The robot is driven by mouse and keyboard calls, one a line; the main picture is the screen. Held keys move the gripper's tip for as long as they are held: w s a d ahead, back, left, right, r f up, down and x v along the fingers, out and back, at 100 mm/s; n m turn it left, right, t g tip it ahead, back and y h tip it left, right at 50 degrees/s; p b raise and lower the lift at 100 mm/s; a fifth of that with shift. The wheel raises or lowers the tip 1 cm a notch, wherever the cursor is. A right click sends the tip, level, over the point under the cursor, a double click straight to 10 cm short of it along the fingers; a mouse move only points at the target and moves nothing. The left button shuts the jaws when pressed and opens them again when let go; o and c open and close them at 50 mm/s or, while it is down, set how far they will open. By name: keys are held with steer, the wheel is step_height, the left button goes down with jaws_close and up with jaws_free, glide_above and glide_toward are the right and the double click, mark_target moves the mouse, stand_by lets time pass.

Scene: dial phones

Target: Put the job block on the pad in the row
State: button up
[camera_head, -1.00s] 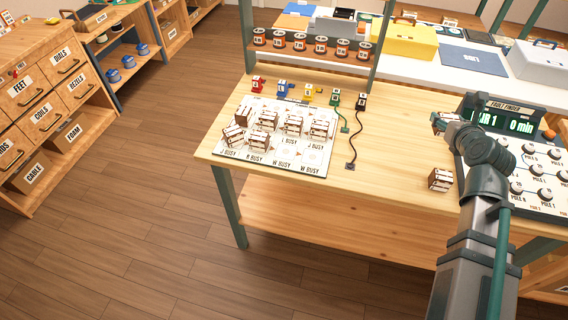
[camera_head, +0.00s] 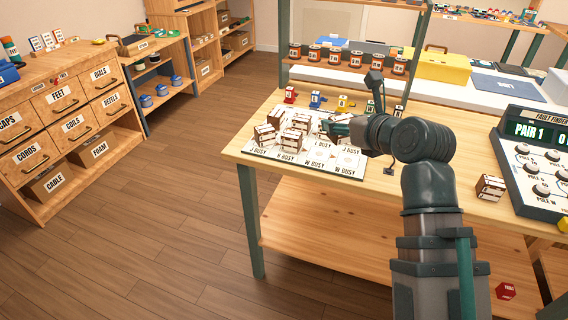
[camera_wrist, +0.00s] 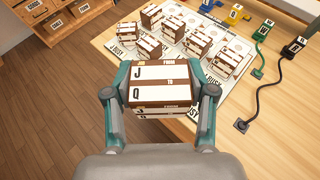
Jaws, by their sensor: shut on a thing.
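The job block (camera_wrist: 160,78) is a brown and white block whose label reads FROM J TO Q. My gripper (camera_wrist: 163,88) is shut on it, with one finger on each side.
Coloured plugs (camera_head: 315,99) stand behind the board, and a black cord's end (camera_wrist: 240,125) lies to its right. Another block (camera_head: 490,187) stands near the fault finder console (camera_head: 528,165). The wooden tabletop (camera_head: 440,180) between board and console is mostly clear.

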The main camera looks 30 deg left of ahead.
steer(key=shift+s+a+f, duration=0.3)
steer(key=shift+s+f, duration=0.15)
steer(key=shift+s, duration=0.05)
steer(key=shift+s+a+f, duration=0.1)
steer(key=shift+f, duration=0.15)
steer(key=p, duration=0.1)
steer(key=w+p, duration=0.1)
steer(key=p, duration=0.1)
steer(key=shift+w+a+f, duration=0.2)
steer(key=shift+w+a, duration=0.1)
steer(key=shift+a, duration=0.1)
steer(key=w+p, duration=0.1)
steer(key=p, duration=0.2)
steer(key=w+a+f+p, duration=0.1)
steer(key=p, duration=0.3)
steer(key=w+a+p, duration=0.1)
steer(key=w+p, duration=0.1)
steer(key=p, duration=0.1)
steer(key=shift+a+f, duration=0.25)
steer(key=shift+f, duration=0.15)
steer(key=shift+f+p, duration=0.1)
steer(key=shift+p, duration=0.85)
